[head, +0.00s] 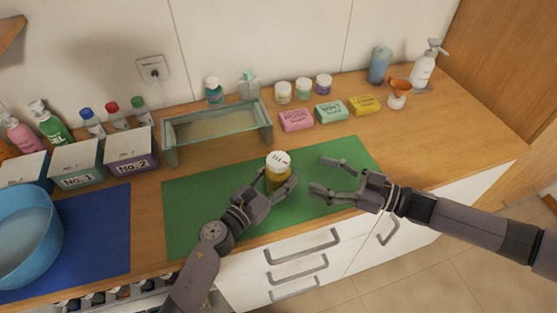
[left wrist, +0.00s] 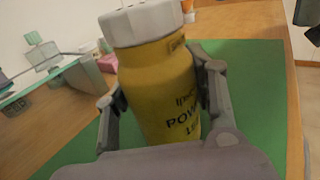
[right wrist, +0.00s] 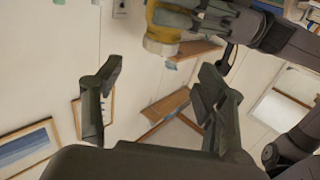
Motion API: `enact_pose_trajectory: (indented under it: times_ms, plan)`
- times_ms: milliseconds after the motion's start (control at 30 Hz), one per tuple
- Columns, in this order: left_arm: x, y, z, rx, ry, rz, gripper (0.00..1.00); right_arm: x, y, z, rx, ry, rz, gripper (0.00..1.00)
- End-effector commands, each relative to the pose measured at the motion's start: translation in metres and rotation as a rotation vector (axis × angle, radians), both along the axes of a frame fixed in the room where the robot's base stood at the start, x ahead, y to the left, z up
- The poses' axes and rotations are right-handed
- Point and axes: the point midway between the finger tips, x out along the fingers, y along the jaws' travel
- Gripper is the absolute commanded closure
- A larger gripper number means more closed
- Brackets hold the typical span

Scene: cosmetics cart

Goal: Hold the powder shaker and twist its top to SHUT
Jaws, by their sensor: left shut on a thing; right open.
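The powder shaker (head: 275,178) has a yellow body and a white top (head: 279,158) with dark marks. It stands upright over the green mat (head: 190,215); I cannot tell whether its base touches the mat. My left gripper (head: 279,187) is shut around the yellow body, which fills the left wrist view (left wrist: 160,95) between both fingers. The white top (left wrist: 140,20) is clear of the fingers. My right gripper (head: 328,177) is open and empty to the right of the shaker, apart from it. The right wrist view shows its spread fingers (right wrist: 155,100) with nothing between them.
A glass-sided tray (head: 218,130) stands behind the mat. Soap boxes (head: 296,121), jars and a pump bottle (head: 424,68) line the back. Numbered boxes (head: 76,164) and a blue bowl (head: 25,222) are at left.

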Motion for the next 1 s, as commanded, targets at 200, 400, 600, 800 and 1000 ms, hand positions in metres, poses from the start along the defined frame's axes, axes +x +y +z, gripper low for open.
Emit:
enact_pose_trajectory:
  times_ms: [200,400,600,800,1000]
  plan:
    - [0.0,0.0,0.0,0.0,0.0,0.0,0.78,0.014,0.036,0.001,0.005,0.0,0.003,0.34]
    - [0.0,0.0,0.0,0.0,0.0,0.0,0.78,0.029,0.073,0.001,0.003,0.0,0.004,0.34]
    - [0.0,0.0,0.0,0.0,0.0,0.0,0.78,0.04,0.098,0.0,0.001,0.001,0.001,0.34]
    - [0.0,0.0,0.0,0.0,0.0,0.0,0.78,0.044,0.106,0.0,0.0,0.001,0.0,0.34]
    - [0.0,0.0,0.0,0.0,0.0,0.0,0.78,0.044,0.106,0.0,0.0,0.001,0.0,0.34]
